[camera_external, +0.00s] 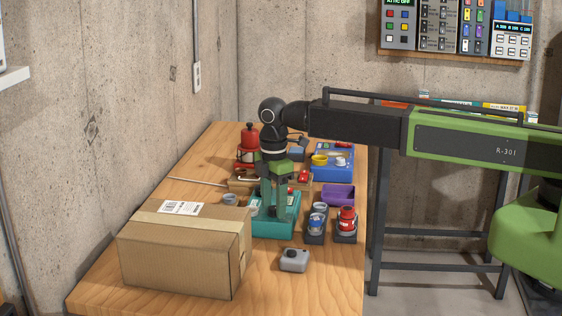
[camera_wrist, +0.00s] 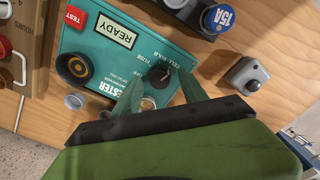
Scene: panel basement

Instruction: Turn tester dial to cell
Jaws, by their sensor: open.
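The teal tester (camera_external: 265,228) lies on the wooden bench beneath my gripper (camera_external: 279,215). The black dial (camera_wrist: 157,76) sits near the FUSE, CELL and BULB labels. My open gripper (camera_wrist: 162,83) has one green finger on either side of the dial; contact is unclear. Which label the dial's mark points at is hard to tell. In the external view the gripper hides the dial.
A cardboard box (camera_external: 182,250) stands left of the tester. A small grey block with a knob (camera_external: 293,260) lies in front.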

